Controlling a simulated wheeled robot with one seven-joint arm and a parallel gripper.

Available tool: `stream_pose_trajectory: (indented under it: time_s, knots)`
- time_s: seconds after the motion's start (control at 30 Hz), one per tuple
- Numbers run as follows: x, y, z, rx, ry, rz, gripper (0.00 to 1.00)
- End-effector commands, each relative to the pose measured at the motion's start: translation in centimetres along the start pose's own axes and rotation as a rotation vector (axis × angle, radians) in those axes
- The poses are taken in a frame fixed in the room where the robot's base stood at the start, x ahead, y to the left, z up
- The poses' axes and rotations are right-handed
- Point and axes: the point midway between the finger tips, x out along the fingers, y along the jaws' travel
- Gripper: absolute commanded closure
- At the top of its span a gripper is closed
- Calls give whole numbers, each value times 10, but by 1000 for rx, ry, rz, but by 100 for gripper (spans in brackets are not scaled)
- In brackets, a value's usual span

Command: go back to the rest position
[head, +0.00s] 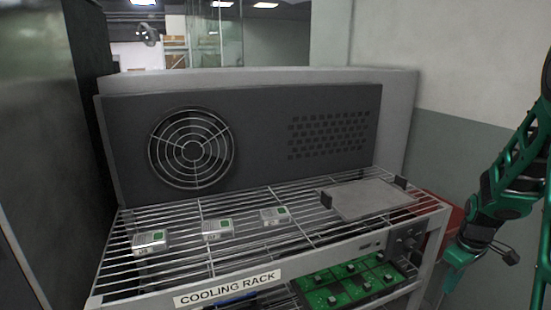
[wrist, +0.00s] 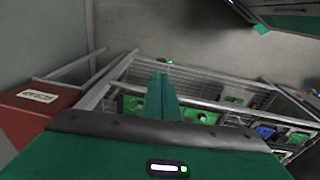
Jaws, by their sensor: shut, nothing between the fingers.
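My gripper (head: 452,284) is at the right of the head view, off the right end of the cooling rack (head: 228,288), pointing down. In the wrist view my gripper (wrist: 161,76) shows its green fingers together, with nothing between them. The rack's wire shelves (wrist: 205,101) lie beyond the fingertips in that view. I see no contact between the fingers and the rack.
A green board tray (head: 347,285) is on the lower shelf. A red bin (wrist: 28,122) stands beside the rack.

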Motion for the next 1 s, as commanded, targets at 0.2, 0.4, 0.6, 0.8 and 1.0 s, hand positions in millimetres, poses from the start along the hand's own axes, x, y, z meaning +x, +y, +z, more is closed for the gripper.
stream_pose_trajectory:
  time_s: [0.2, 0.4, 0.6, 0.8, 1.0]
  knots:
    - [-60, -32, 39, 228, -21, -6, 100]
    - [-103, -66, 80, 442, -46, -15, 100]
    - [-136, -104, 124, 658, -72, -23, 100]
    - [-157, -139, 163, 848, -97, -30, 100]
    - [-164, -157, 183, 949, -113, -33, 100]
